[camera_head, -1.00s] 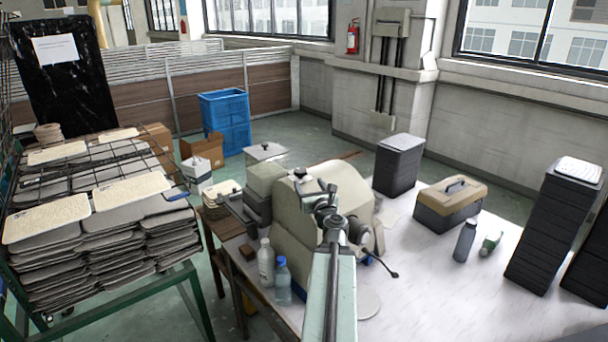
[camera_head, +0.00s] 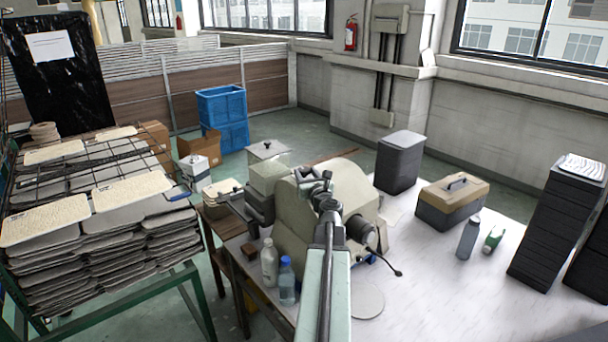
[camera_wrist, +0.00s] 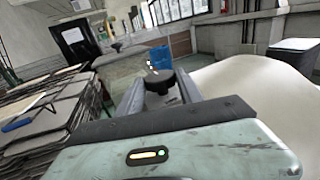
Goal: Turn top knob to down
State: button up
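A beige rounded machine (camera_head: 352,182) stands on the white table behind my arm. In the head view my gripper (camera_head: 313,181) is at the machine's top, and it hides most of the knob there. In the wrist view the top knob (camera_wrist: 158,82), dark and round, sits ahead between the two grey fingers of my gripper (camera_wrist: 160,88). The fingers are apart, with one on each side of the knob. I cannot tell whether they touch it. A large dark cylindrical part (camera_head: 362,231) sticks out of the machine's front.
Two bottles, one white (camera_head: 269,262) and one bluish (camera_head: 287,280), stand left of my arm. A toolbox (camera_head: 452,200), a grey bottle (camera_head: 468,238) and dark stacked trays (camera_head: 560,222) are to the right.

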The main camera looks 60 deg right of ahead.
jog(key=shift+d, duration=0.1)
jog(key=c, duration=0.5)
jog(key=shift+s+d, duration=0.1)
jog(key=shift+d+n+t+y, duration=0.2)
jog(key=shift+n+t+y, duration=0.55)
jog(key=shift+y, duration=0.25)
jog(key=n+t+y, duration=0.1)
jog(key=y, duration=0.1)
jog(key=n+t+y, duration=0.1)
jog(key=n+y, duration=0.1)
jog(key=shift+s+d+y, duration=0.2)
jog(key=shift+d+y, duration=0.1)
jog(key=shift+d, duration=0.05)
jog(key=n+y, duration=0.1)
jog(key=n+t+y, duration=0.1)
jog(key=y, duration=0.1)
jog(key=shift+d+n, duration=0.2)
jog(key=shift+n, duration=0.05)
jog(key=shift+n+y, duration=1)
jog(key=shift+y, duration=0.7)
jog(key=shift+f+y, duration=0.1)
jog(key=shift+y, duration=0.2)
jog(key=o, duration=1.3)
